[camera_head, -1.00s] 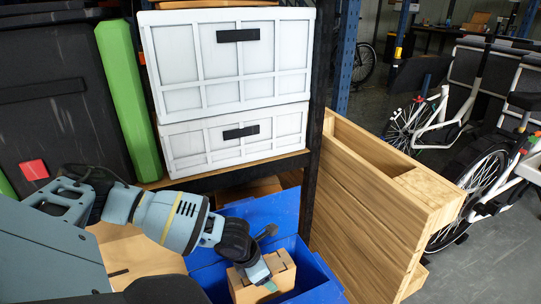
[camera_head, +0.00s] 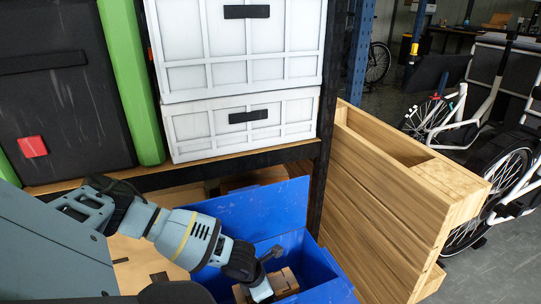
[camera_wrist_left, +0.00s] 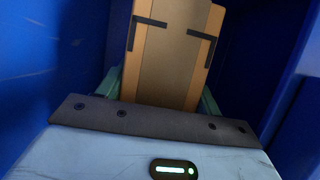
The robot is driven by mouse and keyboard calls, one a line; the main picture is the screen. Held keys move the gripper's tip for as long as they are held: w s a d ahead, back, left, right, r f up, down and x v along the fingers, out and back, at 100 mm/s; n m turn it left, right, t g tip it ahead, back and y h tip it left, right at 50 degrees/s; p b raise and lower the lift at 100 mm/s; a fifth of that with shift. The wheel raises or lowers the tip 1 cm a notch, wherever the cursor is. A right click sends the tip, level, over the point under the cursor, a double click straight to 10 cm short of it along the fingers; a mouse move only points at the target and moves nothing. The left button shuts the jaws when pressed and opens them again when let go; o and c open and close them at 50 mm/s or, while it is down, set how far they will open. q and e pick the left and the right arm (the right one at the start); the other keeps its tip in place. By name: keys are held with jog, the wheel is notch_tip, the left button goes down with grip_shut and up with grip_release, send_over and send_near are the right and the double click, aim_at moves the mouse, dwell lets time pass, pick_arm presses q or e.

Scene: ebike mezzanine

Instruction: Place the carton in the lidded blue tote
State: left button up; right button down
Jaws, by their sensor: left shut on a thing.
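The blue tote (camera_head: 325,272) stands below the shelf with its lid (camera_head: 262,208) raised at the back. The brown carton (camera_head: 287,281) is inside the tote's opening, between the blue walls. My left gripper (camera_head: 264,292) reaches down into the tote and is shut on the carton. In the left wrist view the carton (camera_wrist_left: 172,55) with dark corner marks sits between the fingers, with blue walls on both sides. Whether the carton touches the tote floor is hidden. My right gripper is not in view.
White crates (camera_head: 240,125) and a black case (camera_head: 65,90) with a green edge stand on the shelf above. A wooden crate (camera_head: 385,200) stands close to the tote's right. Bicycles (camera_head: 490,180) stand farther right on open grey floor.

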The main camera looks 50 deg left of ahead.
pick_arm(q)
notch_tip(320, 180, down, 6)
jog(key=shift+b, duration=0.85)
jog(key=shift+f+b, duration=0.75)
jog(key=shift+f, duration=1.4)
jog(key=shift+w+r, duration=0.1)
jog(key=o, duration=1.4)
jog(key=shift+o, duration=0.2)
